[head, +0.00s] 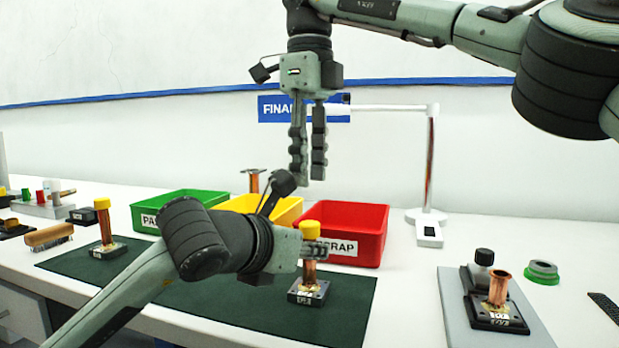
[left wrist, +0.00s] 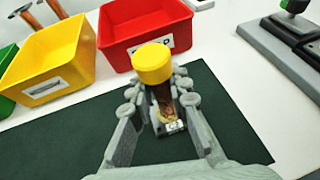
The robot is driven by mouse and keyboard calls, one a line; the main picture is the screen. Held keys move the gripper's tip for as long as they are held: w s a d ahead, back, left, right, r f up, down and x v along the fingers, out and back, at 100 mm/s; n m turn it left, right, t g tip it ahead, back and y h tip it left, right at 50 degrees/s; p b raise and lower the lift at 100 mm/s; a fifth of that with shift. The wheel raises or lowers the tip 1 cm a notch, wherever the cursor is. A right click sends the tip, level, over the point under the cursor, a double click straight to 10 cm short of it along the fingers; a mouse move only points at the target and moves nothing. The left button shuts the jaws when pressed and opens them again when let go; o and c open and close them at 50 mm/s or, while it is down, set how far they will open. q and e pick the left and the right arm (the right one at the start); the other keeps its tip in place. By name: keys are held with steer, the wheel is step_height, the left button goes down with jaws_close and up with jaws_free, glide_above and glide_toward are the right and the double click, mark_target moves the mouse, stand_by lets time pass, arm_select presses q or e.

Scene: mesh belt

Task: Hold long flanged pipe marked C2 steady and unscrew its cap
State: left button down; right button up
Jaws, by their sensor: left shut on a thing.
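The long flanged pipe (head: 308,271) is copper and stands upright in a dark block on the green mat. Its yellow cap (head: 309,229) sits on top and also shows in the left wrist view (left wrist: 153,62). A tag on the base in the left wrist view seems to read C2. My left gripper (head: 315,250) is shut on the pipe just below the cap, its fingers on either side of the shaft (left wrist: 160,100). My right gripper (head: 309,180) hangs pointing down above the cap, clear of it. Its fingers are slightly apart and empty.
Green (head: 145,215), yellow (head: 235,204) and red (head: 375,232) bins stand behind the dark green mat (head: 215,306). Another capped pipe (head: 104,222) stands at left. A grey board (head: 455,310) at right holds an uncapped copper pipe (head: 499,288). A lamp-like stand (head: 430,190) rises behind.

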mark_target(310, 223)
steer(key=m, duration=2.4)
steer(key=shift+r+m, duration=0.1)
steer(key=shift+m, duration=0.3)
steer(key=m, duration=0.8)
steer(key=shift+f+m, duration=0.35)
steer(key=shift+m, duration=0.15)
step_height(310, 223, down, 7)
steer(key=shift+f, duration=0.15)
steer(key=shift+c, duration=0.6)
